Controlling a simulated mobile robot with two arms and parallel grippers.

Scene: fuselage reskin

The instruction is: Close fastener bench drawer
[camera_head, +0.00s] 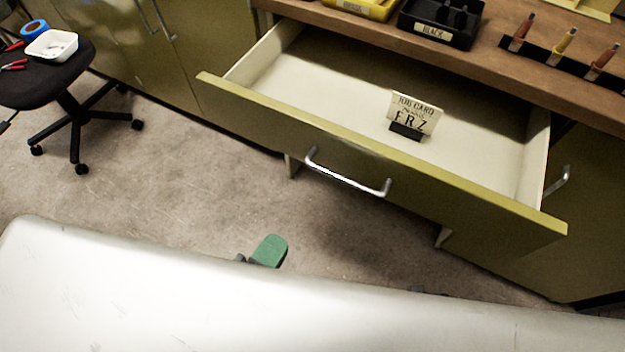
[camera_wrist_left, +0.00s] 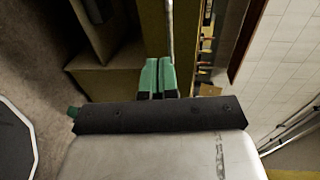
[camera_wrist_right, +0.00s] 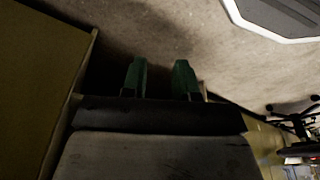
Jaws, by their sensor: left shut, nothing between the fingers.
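The fastener bench drawer (camera_head: 370,170) is pulled far out from under the wooden bench top, with a long olive front and a bent silver handle (camera_head: 345,183). A small job card (camera_head: 413,113) on a dark base stands inside it. My left gripper (camera_head: 270,250) has green fingers, shut and empty, below and in front of the drawer front, apart from the handle in the head view. The left wrist view shows its fingers (camera_wrist_left: 158,76) together near the olive drawer front (camera_wrist_left: 154,35). My right gripper (camera_wrist_right: 160,78) shows open and empty in the right wrist view.
The bench top (camera_head: 490,60) carries a yellow bin (camera_head: 365,8), a black bin (camera_head: 440,25) and a rack of tools (camera_head: 565,42). A dark stool (camera_head: 60,85) with a white tray stands at the left. The floor (camera_head: 160,180) between is clear.

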